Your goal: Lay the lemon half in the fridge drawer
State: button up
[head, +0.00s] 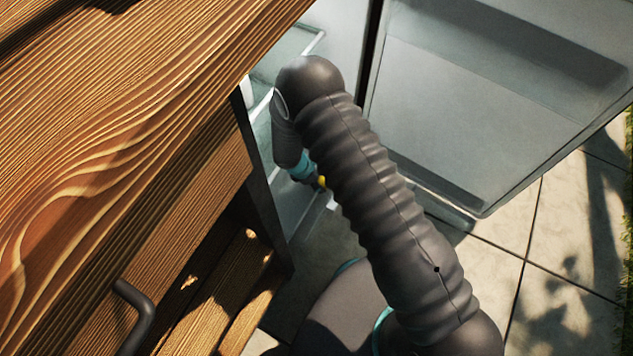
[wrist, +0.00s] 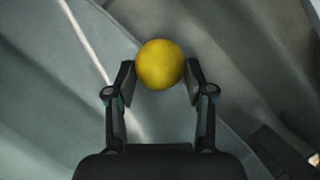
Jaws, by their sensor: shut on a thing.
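The lemon half (wrist: 160,64) shows in the wrist view as a yellow rounded shape. My gripper (wrist: 160,78) is shut on it, with one finger on each side. In the head view a small bit of the yellow lemon half (head: 322,182) shows beside my arm; the rest is hidden. My arm reaches into the open fridge (head: 345,30), where pale glassy surfaces show. Which of these belongs to the drawer I cannot tell. Behind the lemon half in the wrist view is a grey-green surface with a pale edge line running across it; the gap to it is unclear.
The fridge door (head: 480,100) stands open at the right. The wooden table (head: 110,110) fills the left, with a dark handle (head: 140,310) below its top. A dark upright edge (head: 262,170) stands close left of my arm. Paving (head: 570,270) lies open at the lower right.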

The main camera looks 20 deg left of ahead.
jog(key=shift+f, duration=0.65)
jog(key=shift+f, duration=0.15)
jog(key=o, duration=1.2)
jog(key=shift+c, duration=0.2)
jog(key=v, duration=0.7)
jog(key=shift+r, duration=0.4)
